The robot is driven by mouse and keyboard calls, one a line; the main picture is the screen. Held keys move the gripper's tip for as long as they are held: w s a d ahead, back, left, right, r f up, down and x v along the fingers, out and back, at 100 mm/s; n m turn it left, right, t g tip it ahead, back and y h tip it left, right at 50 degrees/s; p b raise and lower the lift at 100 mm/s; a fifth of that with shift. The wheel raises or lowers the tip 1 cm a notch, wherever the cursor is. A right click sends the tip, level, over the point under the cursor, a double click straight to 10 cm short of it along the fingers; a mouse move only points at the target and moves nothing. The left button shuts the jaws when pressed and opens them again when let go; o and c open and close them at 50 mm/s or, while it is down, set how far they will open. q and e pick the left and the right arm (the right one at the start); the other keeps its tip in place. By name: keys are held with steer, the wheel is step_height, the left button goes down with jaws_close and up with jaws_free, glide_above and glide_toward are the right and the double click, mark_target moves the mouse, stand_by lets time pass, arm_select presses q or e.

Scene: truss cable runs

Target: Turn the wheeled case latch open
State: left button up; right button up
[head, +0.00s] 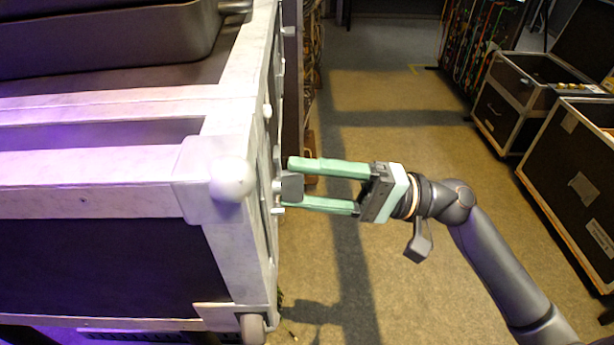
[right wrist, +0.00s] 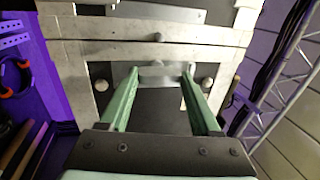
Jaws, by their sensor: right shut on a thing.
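The wheeled case (head: 235,235) fills the left of the head view, with pale metal edges, dark panels, a round corner cap and a small wheel at its lower corner. Its latch (head: 291,187) is a small grey piece on the side facing right. My right gripper (head: 289,183) reaches in from the right, with one green finger above the latch and one below it. In the right wrist view the latch (right wrist: 160,76) shows as a grey bar between the fingertips (right wrist: 160,71), and the gripper is shut on it. My left gripper is not in view.
Dark cases with metal edges (head: 507,104) stand at the right, one of them open. A rack with coloured cables (head: 480,35) is at the back. The carpeted floor (head: 385,125) between is clear. A truss (right wrist: 285,75) stands at the right in the wrist view.

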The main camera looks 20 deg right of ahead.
stand_by(0.4)
steer(key=o, duration=1.4)
steer(key=b+v, duration=0.4)
steer(key=v, duration=0.8)
steer(key=shift+s+d, duration=0.1)
steer(key=shift+d, duration=0.15)
steer(key=shift+f, duration=0.15)
